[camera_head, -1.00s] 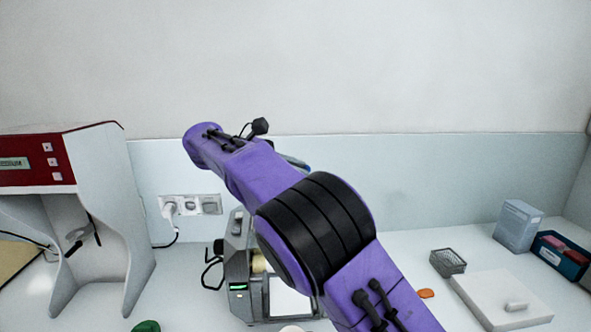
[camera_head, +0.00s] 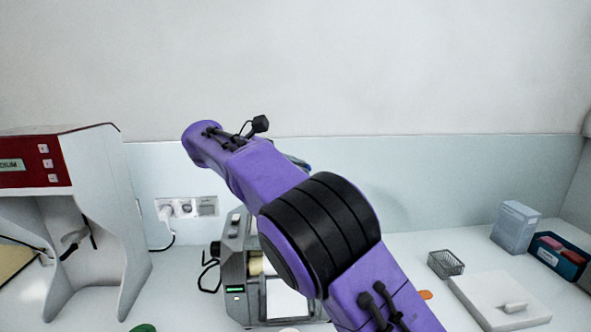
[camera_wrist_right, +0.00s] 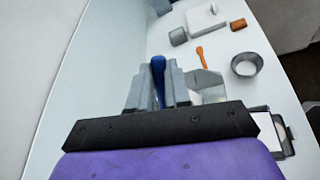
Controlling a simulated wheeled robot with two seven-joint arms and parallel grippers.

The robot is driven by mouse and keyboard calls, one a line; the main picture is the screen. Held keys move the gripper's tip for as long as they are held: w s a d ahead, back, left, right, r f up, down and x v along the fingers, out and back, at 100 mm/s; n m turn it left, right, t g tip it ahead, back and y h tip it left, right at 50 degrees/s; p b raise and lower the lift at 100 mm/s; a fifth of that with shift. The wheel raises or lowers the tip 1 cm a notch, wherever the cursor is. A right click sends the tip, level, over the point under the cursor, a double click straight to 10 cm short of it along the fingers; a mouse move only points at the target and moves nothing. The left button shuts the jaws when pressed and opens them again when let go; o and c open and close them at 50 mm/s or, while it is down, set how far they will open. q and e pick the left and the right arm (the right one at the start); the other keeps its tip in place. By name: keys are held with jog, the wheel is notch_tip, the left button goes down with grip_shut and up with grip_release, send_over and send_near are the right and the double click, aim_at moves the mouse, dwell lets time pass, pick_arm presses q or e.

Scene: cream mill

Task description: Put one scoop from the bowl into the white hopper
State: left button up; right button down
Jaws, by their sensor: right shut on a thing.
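My right gripper (camera_wrist_right: 157,72) is shut on a blue handle (camera_wrist_right: 158,83), which stands between its fingers in the right wrist view. The handle's lower end is hidden. A grey round bowl (camera_wrist_right: 234,67) with pale contents stands on the counter, apart from the gripper. A pale, partly see-through piece (camera_wrist_right: 209,79) shows just right of the fingers; I cannot tell whether it is the white hopper. In the head view my purple right arm covers much of a grey mill (camera_head: 235,270) with cream rollers, and hides most of the gripper. My left gripper is not in view.
A red and white cabinet (camera_head: 105,215) stands at the left. At the right are a wire basket (camera_head: 446,263), a white block (camera_head: 485,290), a grey box (camera_head: 516,227) and a dark blue bin (camera_head: 545,256). An orange tool (camera_wrist_right: 200,56) lies near the bowl. The wall is close behind.

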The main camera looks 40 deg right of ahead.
notch_tip(320, 180, up, 11)
jog(key=p, duration=0.6)
jog(key=shift+r, duration=0.15)
dwell(0.7)
